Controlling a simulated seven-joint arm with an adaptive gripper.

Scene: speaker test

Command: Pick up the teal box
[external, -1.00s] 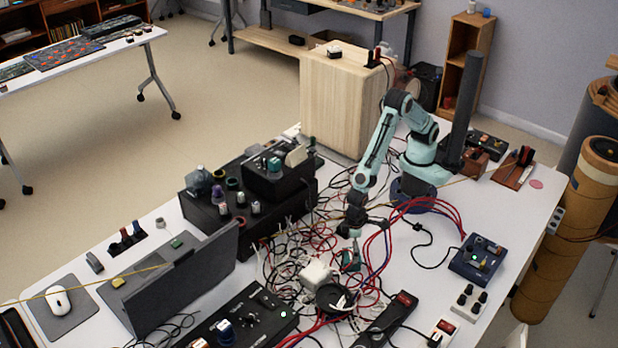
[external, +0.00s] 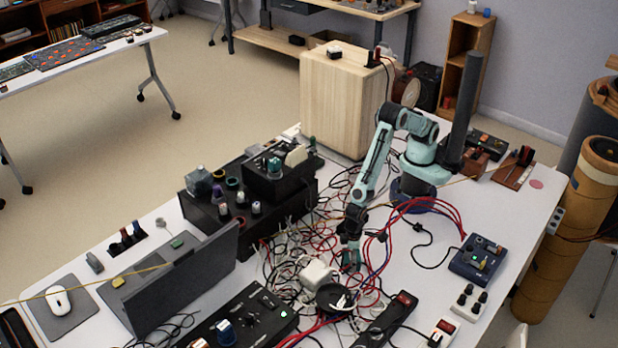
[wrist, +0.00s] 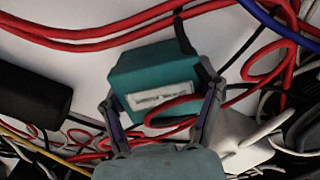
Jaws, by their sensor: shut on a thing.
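The teal box (wrist: 150,68) has a white label on one face and sits between the two fingers of my gripper (wrist: 163,110) in the wrist view. The fingers press on its left and right sides, so my gripper is shut on it. A black cable crosses the box's right end, and a red cable passes in front of its label face. In the external view my gripper (external: 350,246) points down into the cable tangle on the white table, and the box (external: 351,258) shows only as a small teal patch, partly hidden. I cannot tell whether the box touches the table.
Red, black, white and yellow cables surround my gripper. A white block (external: 316,272) and a round black dish (external: 333,298) stand close by. Black equipment (external: 215,200) and a laptop (external: 180,285) are to the left. A blue control box (external: 477,258) stands to the right, with some clear table near it.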

